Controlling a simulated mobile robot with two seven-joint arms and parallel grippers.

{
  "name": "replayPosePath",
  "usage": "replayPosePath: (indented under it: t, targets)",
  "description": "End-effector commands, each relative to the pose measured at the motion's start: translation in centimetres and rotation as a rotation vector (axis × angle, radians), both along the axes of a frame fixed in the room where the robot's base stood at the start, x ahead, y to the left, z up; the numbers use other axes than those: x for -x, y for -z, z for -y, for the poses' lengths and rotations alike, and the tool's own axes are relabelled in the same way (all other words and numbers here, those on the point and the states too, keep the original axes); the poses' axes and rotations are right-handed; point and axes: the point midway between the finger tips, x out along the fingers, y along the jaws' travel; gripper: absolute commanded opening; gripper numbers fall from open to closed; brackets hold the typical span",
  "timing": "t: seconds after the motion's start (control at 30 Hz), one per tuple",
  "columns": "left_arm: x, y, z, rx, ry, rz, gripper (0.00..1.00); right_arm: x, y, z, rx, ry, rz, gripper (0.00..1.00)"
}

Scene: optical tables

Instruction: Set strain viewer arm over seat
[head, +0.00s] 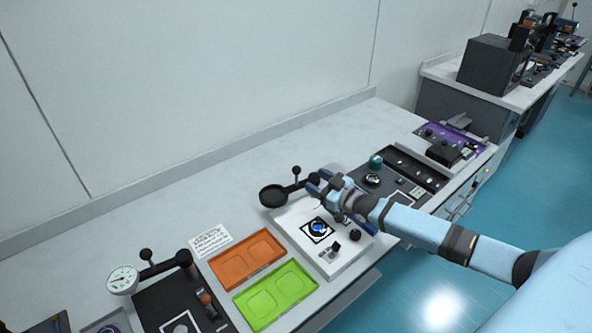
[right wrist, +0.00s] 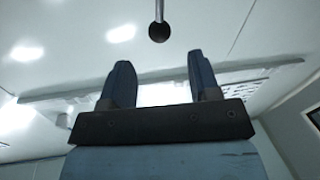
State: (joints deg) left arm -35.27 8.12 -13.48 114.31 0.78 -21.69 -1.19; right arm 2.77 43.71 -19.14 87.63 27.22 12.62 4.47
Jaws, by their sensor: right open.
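The strain viewer arm is a black swing arm with a round dark disc (head: 273,195) at its left end and a ball knob (head: 296,171) on a short stem. It reaches out left of the white station plate (head: 342,262). The seat (head: 318,229) is a black-and-white square holding a blue round piece; the disc is not over it. My right gripper (head: 319,181) is open beside the viewer arm, just right of the knob. In the right wrist view, a dark ball on a thin rod (right wrist: 158,32) shows beyond the gap between the open fingers (right wrist: 160,78). My left gripper is out of view.
An orange tray (head: 246,259) and a green tray (head: 275,296) lie left of the plate. Dark equipment panels (head: 402,168) lie right of my gripper. The bench is clear along the wall.

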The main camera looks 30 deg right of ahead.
Motion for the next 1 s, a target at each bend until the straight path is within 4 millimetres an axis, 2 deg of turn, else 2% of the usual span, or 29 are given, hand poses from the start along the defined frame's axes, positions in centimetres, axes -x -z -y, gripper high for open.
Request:
replayPosePath:
  t: [0.2, 0.4, 0.6, 0.9, 0.93, 1.0]
  targets:
    - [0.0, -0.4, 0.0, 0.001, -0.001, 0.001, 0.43, -4.0, -0.2, -1.1, -0.001, 0.001, 0.002, 0.56]
    - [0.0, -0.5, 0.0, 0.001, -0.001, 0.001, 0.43, -6.7, -0.1, -1.9, -0.001, 0.0, 0.002, 0.56]
    - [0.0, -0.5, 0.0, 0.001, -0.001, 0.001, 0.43, -8.0, 0.0, -2.2, 0.0, 0.0, 0.0, 0.56]
    - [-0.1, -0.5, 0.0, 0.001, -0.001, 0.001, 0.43, -8.1, 0.0, -2.3, 0.0, 0.0, 0.0, 0.56]
    - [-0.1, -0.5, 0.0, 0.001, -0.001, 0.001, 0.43, -8.1, 0.0, -2.3, 0.0, 0.0, 0.0, 0.52]
    - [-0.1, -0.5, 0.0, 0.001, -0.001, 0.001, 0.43, -8.1, 0.0, -2.3, 0.0, 0.0, 0.0, 0.36]
